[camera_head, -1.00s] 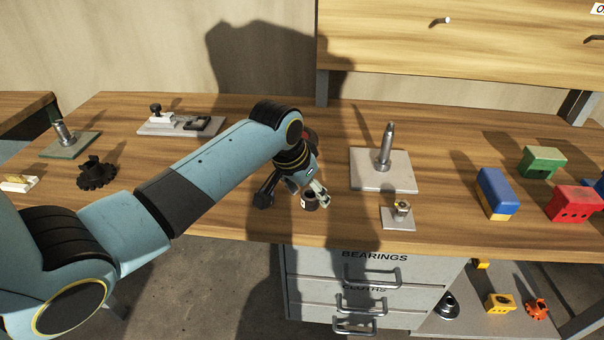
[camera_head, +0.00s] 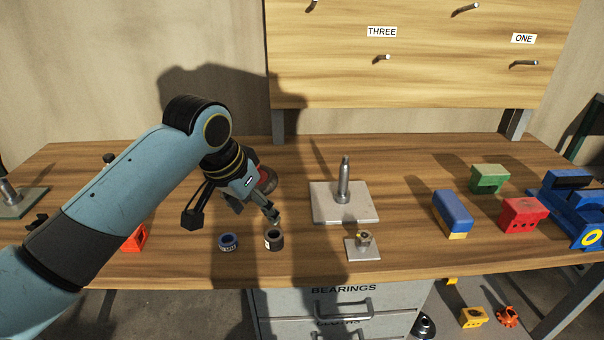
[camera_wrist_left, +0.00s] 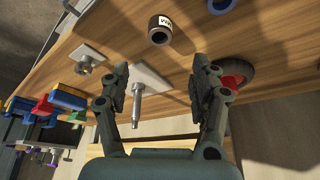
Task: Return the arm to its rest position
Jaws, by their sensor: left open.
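My left arm comes in from the left and bends down at the elbow. My left gripper (camera_head: 232,208) is open and empty, with its fingers spread above the workbench (camera_head: 410,225). In the left wrist view, the two fingers (camera_wrist_left: 160,72) stand well apart with nothing held between them. A dark bushing (camera_head: 273,239) with a white label stands on the bench just in front of the gripper, apart from it. It also shows in the left wrist view (camera_wrist_left: 159,30). A blue ring (camera_head: 228,242) lies left of the bushing.
A plate with an upright post (camera_head: 342,192) and a small plate with a nut (camera_head: 363,246) stand right of the gripper. A round red-and-black part (camera_head: 267,180) is partly behind it. Coloured blocks (camera_head: 453,212) stand at the right. A pegged board (camera_head: 420,60) rises behind.

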